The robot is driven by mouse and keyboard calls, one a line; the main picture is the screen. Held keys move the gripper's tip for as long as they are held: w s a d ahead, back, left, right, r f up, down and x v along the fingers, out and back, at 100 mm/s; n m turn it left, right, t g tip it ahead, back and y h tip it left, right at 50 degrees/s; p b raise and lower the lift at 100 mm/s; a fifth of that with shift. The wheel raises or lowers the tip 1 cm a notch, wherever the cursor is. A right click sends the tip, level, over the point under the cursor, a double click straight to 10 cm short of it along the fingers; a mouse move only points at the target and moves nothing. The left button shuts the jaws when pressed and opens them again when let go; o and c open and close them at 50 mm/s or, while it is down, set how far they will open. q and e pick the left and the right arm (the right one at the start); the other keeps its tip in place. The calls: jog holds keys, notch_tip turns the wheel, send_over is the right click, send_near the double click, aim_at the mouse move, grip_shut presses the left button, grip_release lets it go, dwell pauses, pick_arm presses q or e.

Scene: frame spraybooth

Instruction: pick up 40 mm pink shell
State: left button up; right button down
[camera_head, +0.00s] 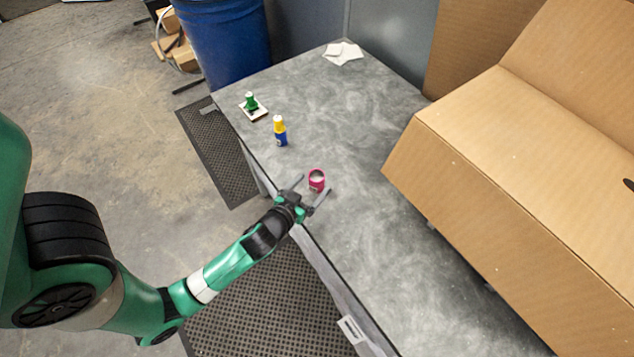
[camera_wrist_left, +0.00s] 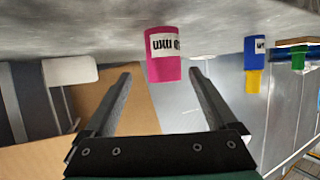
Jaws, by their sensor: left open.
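The pink shell (camera_head: 317,180) is a short pink cylinder with a white label, standing on the grey table near its left edge. It also shows in the left wrist view (camera_wrist_left: 163,56), where its label carries "mm" lettering and the picture is upside down. My left gripper (camera_head: 310,186) is open, with its fingers pointing at the shell. In the left wrist view the two fingertips (camera_wrist_left: 160,75) lie to either side of the shell, which sits at or just beyond them. I cannot tell whether either finger touches it. The gripper is empty. My right gripper is not in view.
A blue and yellow bottle-like piece (camera_head: 280,131) and a green piece (camera_head: 251,102) on a small white square stand farther up the table. White sheets (camera_head: 343,53) lie at the far end. A large cardboard box (camera_head: 510,170) fills the right side. The near table is clear.

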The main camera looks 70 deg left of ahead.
aim_at(319, 175)
pick_arm(q)
jog(key=x, duration=0.7)
jog(key=shift+w+a+f+b, duration=0.1)
jog(key=shift+w+a+b, duration=0.05)
jog(key=shift+a+b, duration=0.3)
grip_shut()
